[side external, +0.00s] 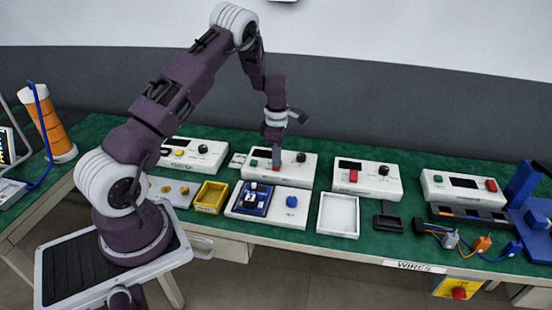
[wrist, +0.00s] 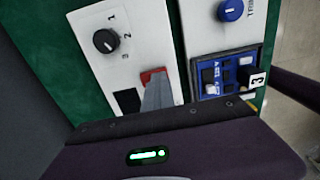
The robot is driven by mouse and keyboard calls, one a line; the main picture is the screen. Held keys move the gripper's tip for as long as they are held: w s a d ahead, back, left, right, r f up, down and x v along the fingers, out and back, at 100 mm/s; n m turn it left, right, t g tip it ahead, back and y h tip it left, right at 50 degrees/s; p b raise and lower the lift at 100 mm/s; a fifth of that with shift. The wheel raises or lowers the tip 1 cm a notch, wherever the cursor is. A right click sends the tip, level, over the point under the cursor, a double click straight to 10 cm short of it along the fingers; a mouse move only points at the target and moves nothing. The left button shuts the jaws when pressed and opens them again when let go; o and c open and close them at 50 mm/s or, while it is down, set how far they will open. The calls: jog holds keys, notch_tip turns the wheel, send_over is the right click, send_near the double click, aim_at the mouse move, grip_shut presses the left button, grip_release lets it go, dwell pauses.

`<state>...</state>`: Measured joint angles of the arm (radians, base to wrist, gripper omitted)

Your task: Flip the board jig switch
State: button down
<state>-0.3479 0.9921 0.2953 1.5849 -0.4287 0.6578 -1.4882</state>
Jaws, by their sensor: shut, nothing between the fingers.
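The board jig (side external: 292,213) is a white panel on the green bench, with a blue circuit board (side external: 256,199) at its left and a blue knob (side external: 291,201) at its right. The wrist view shows the blue board (wrist: 222,76) with small parts on it, and the blue knob (wrist: 231,10). I cannot tell which part is the jig's switch. My gripper (side external: 274,158) is shut and empty, pointing down over the white device behind the jig. In the wrist view its grey fingers (wrist: 157,96) overlap that device's red rocker (wrist: 152,75); I cannot tell if they touch.
The white device (side external: 301,166) also has a black dial (wrist: 105,41) marked 1, 2, 3. Similar devices stand left (side external: 211,152) and right (side external: 345,186). A yellow bin (side external: 211,196) and a white tray (side external: 338,214) flank the jig. Wires and a blue stand are far right.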

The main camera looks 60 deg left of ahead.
jog(key=shift+w+a+f, duration=0.1)
jog(key=shift+w+f, duration=0.15)
jog(key=shift+f, duration=0.1)
jog(key=shift+w+r, duration=0.15)
jog(key=shift+r, duration=0.35)
notch_tip(320, 180, up, 14)
jog(key=shift+s+f, duration=0.15)
jog(key=shift+s, duration=0.2)
jog(key=shift+w, duration=0.15)
notch_tip(320, 180, down, 14)
jog(key=shift+r, duration=0.1)
